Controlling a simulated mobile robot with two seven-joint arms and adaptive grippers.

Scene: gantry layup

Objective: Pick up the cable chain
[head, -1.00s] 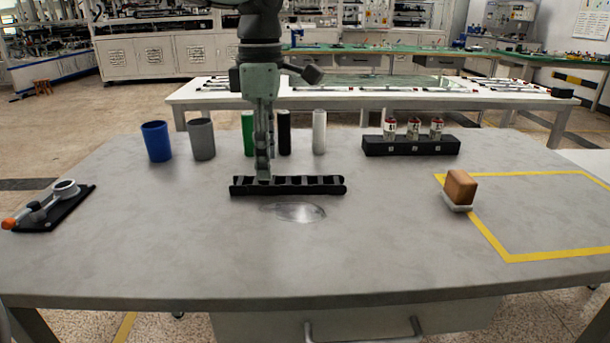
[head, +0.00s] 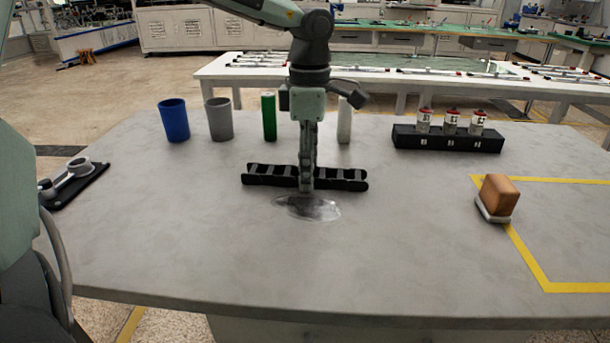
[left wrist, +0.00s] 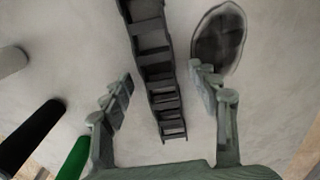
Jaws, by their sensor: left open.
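The cable chain (head: 268,174) is a black segmented strip lying on the grey table, left to right in the head view. My left gripper (head: 306,186) points down over its middle and hides part of it. In the left wrist view the chain (left wrist: 158,70) runs between the two open fingers of my left gripper (left wrist: 163,92), with a gap on each side. The fingers do not appear to touch it. My right gripper is not seen.
A clear oval disc (head: 312,208) lies just in front of the chain. Behind stand a blue cup (head: 173,120), a grey cup (head: 218,119), a green cylinder (head: 269,117) and a white cylinder (head: 344,122). A black rack (head: 447,140) and a brown block (head: 497,194) are at right.

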